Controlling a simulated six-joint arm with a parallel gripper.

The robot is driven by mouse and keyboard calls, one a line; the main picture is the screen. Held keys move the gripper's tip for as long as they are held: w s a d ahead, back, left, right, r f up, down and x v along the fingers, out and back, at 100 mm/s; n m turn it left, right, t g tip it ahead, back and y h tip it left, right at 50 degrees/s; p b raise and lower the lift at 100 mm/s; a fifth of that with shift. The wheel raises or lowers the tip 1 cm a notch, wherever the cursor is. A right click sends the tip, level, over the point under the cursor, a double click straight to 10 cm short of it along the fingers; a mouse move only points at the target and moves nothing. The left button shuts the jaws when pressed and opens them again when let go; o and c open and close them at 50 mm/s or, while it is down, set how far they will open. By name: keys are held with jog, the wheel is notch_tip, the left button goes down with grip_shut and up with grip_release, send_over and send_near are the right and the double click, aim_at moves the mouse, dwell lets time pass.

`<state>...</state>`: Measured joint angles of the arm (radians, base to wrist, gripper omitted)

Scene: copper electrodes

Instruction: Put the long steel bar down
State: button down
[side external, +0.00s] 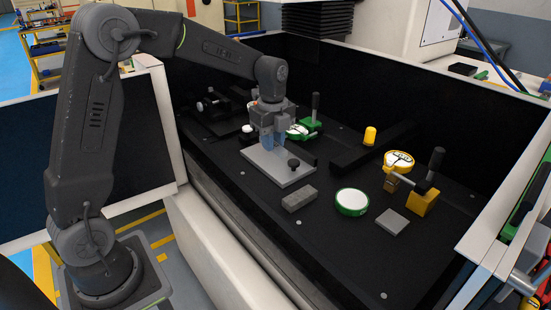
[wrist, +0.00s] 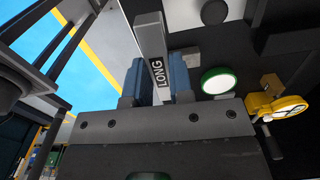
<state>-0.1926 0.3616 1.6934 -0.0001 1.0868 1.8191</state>
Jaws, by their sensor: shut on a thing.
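The long steel bar (wrist: 152,45) is grey with a dark label reading LONG. In the wrist view it stands out lengthwise between the two blue fingers of my gripper (wrist: 155,76), which are shut on it. In the side view my gripper (side external: 272,144) points down over the grey plate (side external: 285,177), at its back-left part. There I cannot make out the bar apart from the fingers, nor tell whether it touches the plate.
A black knob (side external: 293,163) stands on the plate's right part. A grey block (side external: 299,198), a white-and-green disc (side external: 351,201) and a small grey square (side external: 392,221) lie in front and right. A yellow dial gauge (side external: 398,161) and yellow clamp (side external: 423,202) stand farther right. Dark walls enclose the bed.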

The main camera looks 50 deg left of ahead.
jog(key=s+a+r, duration=0.1)
jog(key=s+a, duration=0.1)
jog(key=a, duration=1.6)
jog(key=shift+n, duration=0.3)
jog(key=w+d+f, duration=0.2)
jog(key=w, duration=0.1)
jog(key=w+d+f, duration=0.2)
jog(key=w, duration=0.1)
jog(key=w+d+f, duration=0.2)
jog(key=d, duration=0.1)
jog(key=shift+w+f, duration=0.3)
jog(key=shift+w, duration=0.1)
jog(key=shift+f, duration=2.05)
jog(key=shift+f, duration=0.15)
jog(key=c, duration=1)
grip_release()
